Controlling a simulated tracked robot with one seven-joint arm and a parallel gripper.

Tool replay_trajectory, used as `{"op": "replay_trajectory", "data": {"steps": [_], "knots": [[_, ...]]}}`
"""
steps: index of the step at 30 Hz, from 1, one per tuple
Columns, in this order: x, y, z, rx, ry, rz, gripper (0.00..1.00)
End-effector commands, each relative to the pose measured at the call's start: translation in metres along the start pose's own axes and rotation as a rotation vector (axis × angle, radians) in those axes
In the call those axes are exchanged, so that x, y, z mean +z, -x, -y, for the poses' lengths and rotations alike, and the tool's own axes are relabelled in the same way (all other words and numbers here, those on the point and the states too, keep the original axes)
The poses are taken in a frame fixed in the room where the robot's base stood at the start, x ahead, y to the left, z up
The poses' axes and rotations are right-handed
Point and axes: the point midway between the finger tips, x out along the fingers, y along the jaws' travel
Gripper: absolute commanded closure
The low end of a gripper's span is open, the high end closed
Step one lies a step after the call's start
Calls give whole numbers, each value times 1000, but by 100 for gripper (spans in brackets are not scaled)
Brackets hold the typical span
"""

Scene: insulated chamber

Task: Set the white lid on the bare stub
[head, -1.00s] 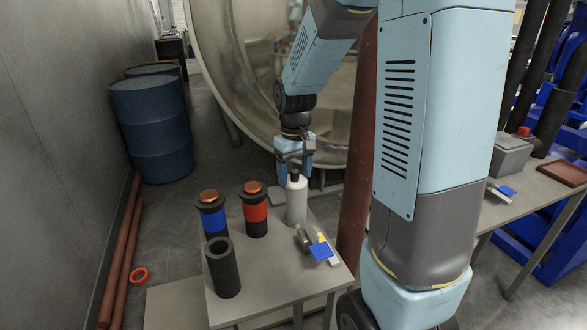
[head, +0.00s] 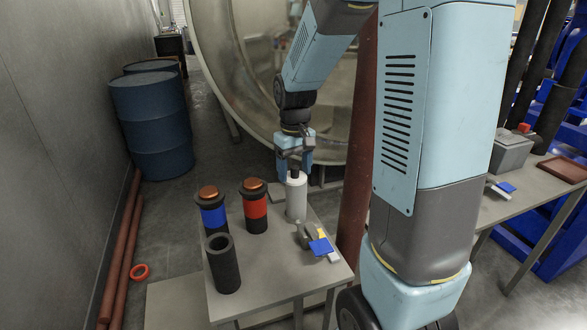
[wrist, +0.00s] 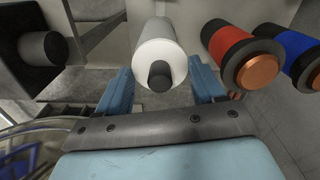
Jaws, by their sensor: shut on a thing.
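The white lid (head: 296,199) is a tall white cylinder with a dark knob on top, upright at the table's far right part. The wrist view shows the lid (wrist: 160,48) end-on between the two blue fingers. My gripper (head: 295,165) points down over it and is shut on it; the fingers lie along its sides. The lid's base appears at the table top; whether it is lifted cannot be told. A plain dark open-topped tube (head: 223,268), which looks like the bare stub, stands upright at the table's near left, apart from the gripper.
A grey device (head: 307,236) with a blue card (head: 320,246) lies in front of the lid. A reddish post (head: 357,190) stands just right of the table.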

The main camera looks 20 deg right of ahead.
Motion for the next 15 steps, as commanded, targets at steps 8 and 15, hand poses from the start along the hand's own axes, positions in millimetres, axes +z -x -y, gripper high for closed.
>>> {"op": "replay_trajectory", "data": {"steps": [8, 15], "knots": [[1, -2, 0, -1, 0, 3, 77], [1, -2, 0, -1, 0, 2, 13]]}}
